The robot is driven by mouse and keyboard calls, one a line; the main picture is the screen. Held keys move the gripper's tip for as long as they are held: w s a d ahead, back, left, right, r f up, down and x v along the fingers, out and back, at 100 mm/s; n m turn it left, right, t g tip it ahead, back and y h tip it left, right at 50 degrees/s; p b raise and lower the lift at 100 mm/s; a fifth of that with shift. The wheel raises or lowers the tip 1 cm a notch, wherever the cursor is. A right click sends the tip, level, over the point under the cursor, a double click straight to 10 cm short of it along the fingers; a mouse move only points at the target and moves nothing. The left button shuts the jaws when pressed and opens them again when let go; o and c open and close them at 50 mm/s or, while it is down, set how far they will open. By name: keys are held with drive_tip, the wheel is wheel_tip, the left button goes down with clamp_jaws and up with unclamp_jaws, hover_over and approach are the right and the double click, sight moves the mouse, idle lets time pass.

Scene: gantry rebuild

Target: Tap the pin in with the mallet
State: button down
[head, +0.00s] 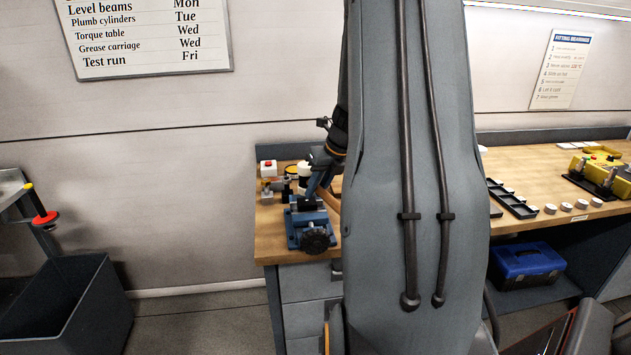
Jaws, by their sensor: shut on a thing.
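My gripper (316,186) is small in the head view, just left of my large grey arm link, pointing down over the left end of the wooden bench. It is shut on the mallet, whose tan handle (329,198) shows beside the fingers and runs behind my arm. A white and dark cylindrical shape (304,171) is close by; I cannot tell if it is the mallet's head. Below the gripper stands a blue vise-like fixture (307,228) with a black knob at its front. The pin is too small or hidden to make out.
A white box with a red button (268,167) and small metal parts stand left of the fixture. My arm hides the bench's middle. At right are a black tray (512,199), several white discs and a yellow machine (603,170). A grey bin (62,305) stands on the floor at left.

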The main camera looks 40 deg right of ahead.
wheel_tip(320, 180, down, 4)
drive_tip(key=shift+f+b, duration=0.1)
drive_tip(key=shift+b, duration=0.65)
drive_tip(key=shift+r+p, duration=0.65)
drive_tip(key=shift+r, duration=0.05)
wheel_tip(320, 180, up, 8)
drive_tip(key=p, duration=0.3)
drive_tip(key=shift+f, duration=0.1)
drive_tip(key=shift+f, duration=0.45)
